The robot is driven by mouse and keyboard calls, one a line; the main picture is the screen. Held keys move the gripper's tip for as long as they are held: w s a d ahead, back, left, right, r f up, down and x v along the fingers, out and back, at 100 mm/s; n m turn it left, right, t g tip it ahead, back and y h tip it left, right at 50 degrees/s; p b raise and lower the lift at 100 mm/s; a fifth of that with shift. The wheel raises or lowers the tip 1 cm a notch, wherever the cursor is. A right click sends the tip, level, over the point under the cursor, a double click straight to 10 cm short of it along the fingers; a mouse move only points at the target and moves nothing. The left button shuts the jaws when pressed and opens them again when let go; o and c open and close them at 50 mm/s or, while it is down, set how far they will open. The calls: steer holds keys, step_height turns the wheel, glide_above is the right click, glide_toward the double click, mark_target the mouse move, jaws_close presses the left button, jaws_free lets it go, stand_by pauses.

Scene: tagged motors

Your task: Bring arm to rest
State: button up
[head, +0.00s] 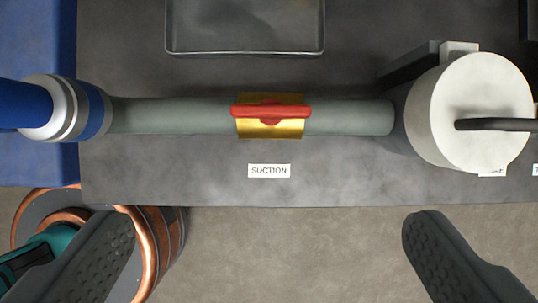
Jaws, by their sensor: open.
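My gripper (268,250) shows at the bottom of the head view. Its two dark, textured fingers stand wide apart, one at the lower left and one at the lower right. The space between them is empty, with only floor behind it. No motor is between the fingers. The left finger covers part of a copper-ringed round object (165,240) with a teal part (38,250) at the lower left. I cannot tell how far below the finger it lies.
A grey-green pipe (170,116) with a red-handled yellow valve (270,130) crosses a dark grey surface (200,180). A label (269,171) reads "SUCTION". A white cylinder (470,105) stands right, a metal tray (245,30) behind, a blue surface (40,160) left. Floor (300,270) is clear centrally.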

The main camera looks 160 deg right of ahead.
steer(key=s+a+r+m+t+h, duration=0.1)
steer(key=a+r+t+h, duration=0.1)
steer(key=a, duration=1.4)
steer(key=a+r+m+t+h, duration=0.1)
steer(key=a+r+t+h, duration=0.15)
steer(key=a, duration=1.35)
steer(key=s+a+f+t+y, duration=0.1)
steer(key=s+a+f+t, duration=0.2)
steer(key=s+a, duration=0.6)
steer(key=s+a+f+m+t+y, duration=0.1)
steer(key=s+a+t, duration=0.4)
steer(key=s+a, duration=0.5)
steer(key=a+f+y, duration=0.1)
steer(key=a+f, duration=0.1)
steer(key=a, duration=0.2)
steer(key=shift+s+f+t, duration=0.1)
steer(key=shift+t, duration=0.15)
steer(key=shift+c, duration=0.5)
